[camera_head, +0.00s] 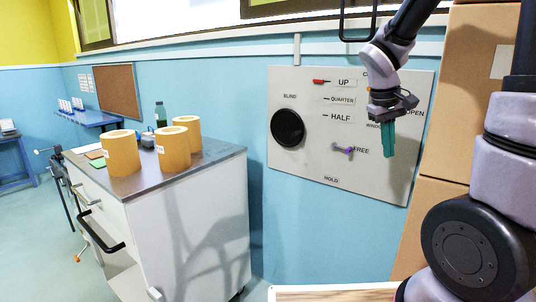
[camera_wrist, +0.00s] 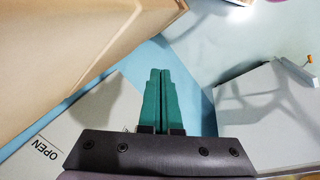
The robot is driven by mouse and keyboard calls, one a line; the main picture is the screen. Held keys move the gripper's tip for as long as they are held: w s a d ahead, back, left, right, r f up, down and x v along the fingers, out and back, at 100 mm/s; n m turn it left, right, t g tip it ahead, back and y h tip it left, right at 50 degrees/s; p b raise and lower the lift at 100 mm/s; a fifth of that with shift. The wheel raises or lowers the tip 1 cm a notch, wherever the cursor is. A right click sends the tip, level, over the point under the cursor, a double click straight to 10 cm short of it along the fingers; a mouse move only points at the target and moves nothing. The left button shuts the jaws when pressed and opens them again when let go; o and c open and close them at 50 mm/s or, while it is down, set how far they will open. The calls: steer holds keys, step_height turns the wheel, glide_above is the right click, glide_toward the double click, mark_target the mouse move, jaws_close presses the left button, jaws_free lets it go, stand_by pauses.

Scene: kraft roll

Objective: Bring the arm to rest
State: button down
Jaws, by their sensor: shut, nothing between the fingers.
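My gripper (camera_head: 387,153) hangs from my arm at the right of the head view, with its green fingers pointing down. It is in front of the white wall panel (camera_head: 300,95), on the panel's right side. In the wrist view my gripper (camera_wrist: 161,72) shows its two green fingers side by side, shut with nothing between them. The panel also shows in the wrist view (camera_wrist: 85,120), with the word OPEN on it. In the head view the gripper and wrist hide part of the panel's lettering.
Cardboard boxes (camera_head: 478,95) are stacked right of the panel. A black round knob (camera_head: 287,128), a red lever (camera_head: 321,81) and a purple handle (camera_head: 343,150) are on the panel. A white cabinet (camera_head: 195,235) with several kraft rolls (camera_head: 122,155) on top stands at left. Floor is free further left.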

steer(key=s+a+r+m+t+y, duration=0.2)
steer(key=s+a+r+m+t, duration=0.1)
steer(key=s+r, duration=0.2)
steer(key=s+a+r+m+t+y, duration=0.2)
steer(key=s+a+r+t, duration=0.1)
steer(key=s+r, duration=0.3)
steer(key=shift+a+r+m+y, duration=0.3)
steer(key=shift+r+m+y, duration=0.1)
steer(key=shift+r, duration=0.9)
